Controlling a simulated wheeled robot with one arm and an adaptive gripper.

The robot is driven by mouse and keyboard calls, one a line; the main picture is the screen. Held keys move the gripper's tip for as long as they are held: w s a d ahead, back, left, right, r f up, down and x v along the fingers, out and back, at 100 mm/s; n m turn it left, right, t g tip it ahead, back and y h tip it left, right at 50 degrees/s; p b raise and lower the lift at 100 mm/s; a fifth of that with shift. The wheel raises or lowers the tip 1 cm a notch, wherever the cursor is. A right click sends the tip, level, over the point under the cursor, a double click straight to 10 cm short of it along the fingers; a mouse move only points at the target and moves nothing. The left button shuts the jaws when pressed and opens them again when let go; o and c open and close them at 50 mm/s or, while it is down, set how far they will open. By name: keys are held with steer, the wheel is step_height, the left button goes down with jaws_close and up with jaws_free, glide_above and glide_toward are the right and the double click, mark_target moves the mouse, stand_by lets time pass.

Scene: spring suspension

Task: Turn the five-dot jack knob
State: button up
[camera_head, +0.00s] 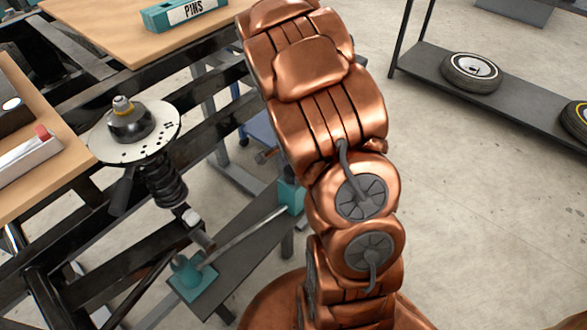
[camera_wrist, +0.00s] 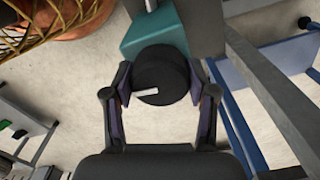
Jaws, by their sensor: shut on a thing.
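In the wrist view a round black knob (camera_wrist: 163,72) with a white pointer mark sits against a teal block (camera_wrist: 150,32). My gripper (camera_wrist: 160,84) is shut on the knob, one finger on its left side and one on its right. No dots can be made out, so I cannot tell the five-dot mark. In the head view a teal block (camera_head: 291,196) shows at the edge of my copper arm, which hides the knob and my gripper.
A spring strut with a perforated disc (camera_head: 160,140) stands at the left on a black frame. A teal foot (camera_head: 190,277) with a rod is below it. A wooden table holds a PINS box (camera_head: 184,12). A shelf with wheels (camera_head: 471,72) is at the right. Blue rails (camera_wrist: 235,110) run beside my gripper.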

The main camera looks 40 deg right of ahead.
steer(key=shift+w, duration=0.15)
stand_by(0.4)
steer(key=o, duration=1.2)
steer(key=shift+c, duration=0.2)
step_height(320, 180, up, 12)
